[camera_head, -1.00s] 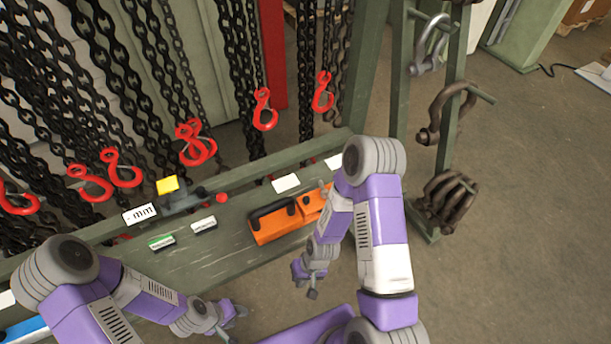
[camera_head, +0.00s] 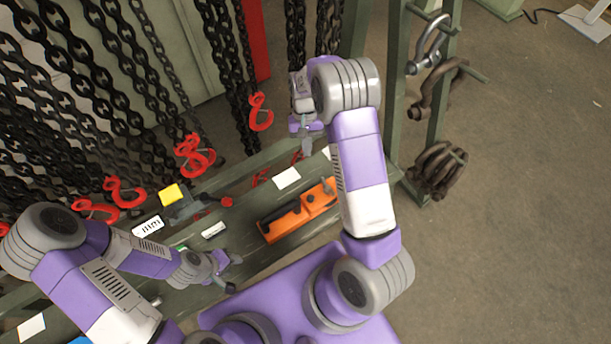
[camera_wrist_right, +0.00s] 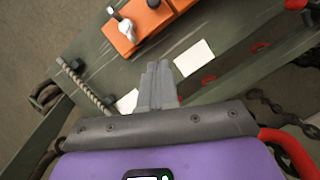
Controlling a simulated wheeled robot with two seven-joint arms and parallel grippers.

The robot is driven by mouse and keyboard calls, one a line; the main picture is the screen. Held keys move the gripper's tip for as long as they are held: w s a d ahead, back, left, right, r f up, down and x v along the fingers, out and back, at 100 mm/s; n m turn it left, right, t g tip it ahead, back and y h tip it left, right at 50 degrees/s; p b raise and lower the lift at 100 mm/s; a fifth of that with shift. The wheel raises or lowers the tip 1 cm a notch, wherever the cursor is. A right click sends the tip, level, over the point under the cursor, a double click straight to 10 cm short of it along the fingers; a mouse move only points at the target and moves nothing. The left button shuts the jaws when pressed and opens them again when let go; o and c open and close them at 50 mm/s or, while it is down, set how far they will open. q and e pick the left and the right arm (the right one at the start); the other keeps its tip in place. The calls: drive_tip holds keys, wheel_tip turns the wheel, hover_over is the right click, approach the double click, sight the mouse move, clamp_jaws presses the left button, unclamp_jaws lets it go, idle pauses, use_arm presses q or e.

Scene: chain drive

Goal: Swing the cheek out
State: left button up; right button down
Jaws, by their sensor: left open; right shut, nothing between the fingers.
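I cannot tell for certain which part is the cheek. An orange device (camera_head: 286,225) with dark parts on top lies on the green bench (camera_head: 262,262); it also shows in the right wrist view (camera_wrist_right: 125,42) with a pale metal lever. A grey clamp-like tool (camera_head: 190,209) with a yellow block and a red knob sits to its left. My left gripper (camera_head: 232,272) is open and empty, low over the bench, left of the orange device. My right gripper (camera_head: 306,147) is beyond the orange device, near the hanging chains. Its fingers (camera_wrist_right: 157,84) are shut and empty.
Black chains with red hooks (camera_head: 260,113) hang along the back, close to my right gripper. Shackles (camera_head: 428,45) hang on a green post at the right. White labels (camera_head: 286,178) and small blocks (camera_head: 214,229) lie on the bench. The floor to the right is open.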

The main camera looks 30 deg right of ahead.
drive_tip(key=shift+s, duration=0.1)
use_arm(q)
drive_tip(key=shift+s, duration=0.1)
drive_tip(key=shift+f, duration=0.1)
drive_tip(key=shift+r, duration=0.3)
use_arm(e)
hover_over(308, 192)
drive_tip(key=shift+d+f, duration=0.15)
drive_tip(key=shift+f, duration=2.3)
drive_tip(key=shift+d+f, duration=0.1)
drive_tip(key=shift+f, duration=2.35)
use_arm(q)
drive_tip(key=shift+d, duration=0.15)
use_arm(e)
drive_tip(key=shift+a, duration=0.15)
